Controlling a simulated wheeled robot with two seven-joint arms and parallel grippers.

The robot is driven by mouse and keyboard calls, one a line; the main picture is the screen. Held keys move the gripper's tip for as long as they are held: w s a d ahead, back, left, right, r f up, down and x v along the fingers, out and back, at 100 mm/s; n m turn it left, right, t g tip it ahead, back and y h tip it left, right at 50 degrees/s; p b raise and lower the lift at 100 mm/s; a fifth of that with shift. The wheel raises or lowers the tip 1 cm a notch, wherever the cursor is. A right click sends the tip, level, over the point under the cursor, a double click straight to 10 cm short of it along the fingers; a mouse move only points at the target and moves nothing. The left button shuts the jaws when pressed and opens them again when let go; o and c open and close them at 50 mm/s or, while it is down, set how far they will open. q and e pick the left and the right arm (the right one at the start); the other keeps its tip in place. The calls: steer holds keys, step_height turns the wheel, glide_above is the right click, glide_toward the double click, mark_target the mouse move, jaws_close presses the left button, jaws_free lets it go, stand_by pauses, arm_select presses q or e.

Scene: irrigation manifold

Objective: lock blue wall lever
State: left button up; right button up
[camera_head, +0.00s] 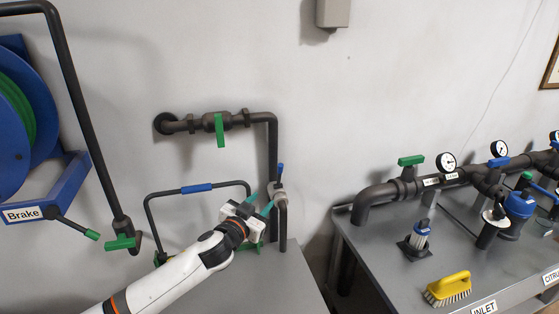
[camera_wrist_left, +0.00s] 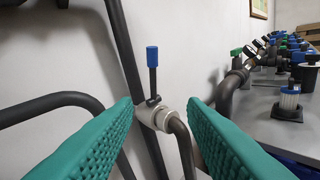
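The blue wall lever (camera_head: 280,168) stands upright on a light-coloured valve body (camera_head: 279,187), on the dark pipe that drops down the wall. In the left wrist view the blue-capped lever (camera_wrist_left: 152,57) points up, with the valve body (camera_wrist_left: 153,115) below it. My left gripper (camera_head: 263,203) is just left of and below the lever in the head view. Its two teal fingers are spread in the left wrist view (camera_wrist_left: 165,118), with the valve and a bent pipe showing between them. Nothing is held. I cannot tell whether a finger touches the pipe. My right gripper is not in view.
A dark pipe with a green lever (camera_head: 220,130) runs above. A bent bar with a blue sleeve (camera_head: 197,188) is left of the valve. A blue hose reel (camera_head: 72,180) stands far left. A bench at right holds a manifold (camera_head: 408,187) and a yellow brush (camera_head: 448,287).

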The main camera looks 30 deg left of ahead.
mark_target(279, 170)
arm_select(q)
steer(key=shift+m+t+h, duration=0.3)
steer(key=shift+t, duration=0.2)
steer(key=w+r, duration=0.1)
steer(key=w, duration=0.1)
steer(key=w+a+r, duration=0.1)
steer(key=w, duration=0.1)
steer(key=w+r+p, duration=0.1)
steer(key=w+r, duration=0.1)
steer(key=shift+w+a, duration=0.2)
steer(key=shift+w, duration=0.15)
steer(key=w, duration=0.4)
steer(key=shift+w+a+f+p, duration=0.25)
steer(key=shift+w+a+p, duration=0.05)
steer(key=shift+p, duration=0.05)
steer(key=shift+w, duration=0.7)
steer(key=shift+w+a+f, duration=0.1)
steer(key=shift+w, duration=0.2)
steer(key=c, duration=0.7)
jaws_close()
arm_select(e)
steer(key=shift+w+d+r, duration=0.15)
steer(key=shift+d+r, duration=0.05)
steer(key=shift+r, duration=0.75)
